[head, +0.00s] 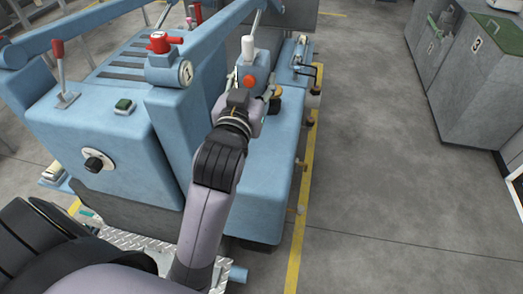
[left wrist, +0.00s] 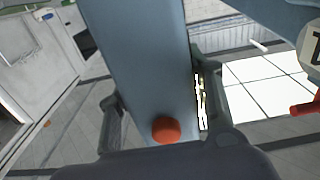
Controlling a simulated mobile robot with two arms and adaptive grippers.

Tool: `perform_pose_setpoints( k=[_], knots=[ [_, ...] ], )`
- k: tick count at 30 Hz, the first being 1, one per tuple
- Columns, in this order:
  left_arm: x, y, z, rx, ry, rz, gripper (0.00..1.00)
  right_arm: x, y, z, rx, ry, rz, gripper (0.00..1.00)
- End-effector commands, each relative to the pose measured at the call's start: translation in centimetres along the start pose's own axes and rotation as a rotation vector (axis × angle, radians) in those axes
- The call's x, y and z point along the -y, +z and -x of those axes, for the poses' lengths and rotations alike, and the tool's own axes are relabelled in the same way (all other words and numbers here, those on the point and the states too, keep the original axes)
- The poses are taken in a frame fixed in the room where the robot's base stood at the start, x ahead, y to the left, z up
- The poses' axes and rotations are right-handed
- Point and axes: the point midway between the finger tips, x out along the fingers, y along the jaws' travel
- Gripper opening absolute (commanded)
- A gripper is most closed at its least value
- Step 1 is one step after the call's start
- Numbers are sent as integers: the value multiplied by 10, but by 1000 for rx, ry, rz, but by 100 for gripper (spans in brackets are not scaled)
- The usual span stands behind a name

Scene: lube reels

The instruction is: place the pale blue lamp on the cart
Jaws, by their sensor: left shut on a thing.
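The pale blue lamp (head: 258,63) has a white top and an orange-red button on its side. My left gripper (head: 259,84) is shut on it. In the left wrist view the lamp (left wrist: 148,60) runs between the two fingers of the left gripper (left wrist: 165,115), with its red button near the palm. In the head view the lamp looks upright, over or beside the right part of a large blue machine (head: 265,185). I cannot tell whether its base touches anything, as the gripper hides it. No separate cart is clear; the blue machine may be it. My right gripper is not in view.
The blue machine carries a red-handled valve (head: 160,42), a red-tipped lever (head: 62,75), a green button (head: 124,106) and a black knob (head: 95,163). Grey cabinets (head: 470,85) stand at the right. The floor (head: 380,150) between is clear, with a yellow line.

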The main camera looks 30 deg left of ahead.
Motion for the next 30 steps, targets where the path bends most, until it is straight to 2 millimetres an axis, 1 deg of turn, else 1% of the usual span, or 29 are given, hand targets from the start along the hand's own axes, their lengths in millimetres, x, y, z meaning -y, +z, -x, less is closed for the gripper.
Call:
perform_pose_setpoints(
  k=[1, 3, 12, 16, 23, 27, 30],
  knots=[
    [0, 15, 0, 6, 0, -3, 0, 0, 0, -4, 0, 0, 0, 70],
    [0, 34, 0, 8, 1, -3, 0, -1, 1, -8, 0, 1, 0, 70],
    [0, 112, 1, 6, 1, -3, 0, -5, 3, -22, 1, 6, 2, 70],
    [0, 134, 1, 3, 1, -1, 0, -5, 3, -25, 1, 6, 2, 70],
    [0, 152, 0, 0, 0, 0, 0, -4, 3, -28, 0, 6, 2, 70],
    [0, 176, 0, 2, 0, 0, 0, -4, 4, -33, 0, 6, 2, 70],
    [0, 186, 0, 0, 0, 0, 0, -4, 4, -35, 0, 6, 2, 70]
  ],
)
